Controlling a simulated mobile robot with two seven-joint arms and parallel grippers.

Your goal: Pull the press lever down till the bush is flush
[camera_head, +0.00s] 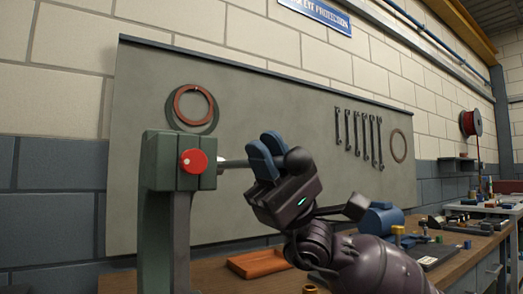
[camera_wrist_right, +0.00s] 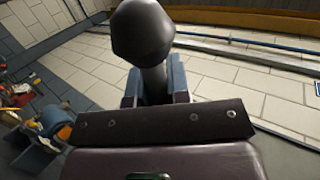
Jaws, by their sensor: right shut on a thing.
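The press (camera_head: 178,170) is a green column with a red round hub cap (camera_head: 193,161), standing at the left of the bench. Its lever (camera_head: 234,163) is a grey rod that runs out to the right from the head, about level, and ends in a dark knob (camera_head: 298,160). My right gripper (camera_head: 265,157) has its blue fingers shut on the lever just short of the knob. In the right wrist view the knob (camera_wrist_right: 142,32) rises between the fingers. The bush and the press's lower part are not visible. My left gripper is not in view.
An orange tray (camera_head: 258,263) lies on the wooden bench (camera_head: 220,275) below my right gripper. A grey board (camera_head: 270,110) with hanging wrenches and rings is behind the press.

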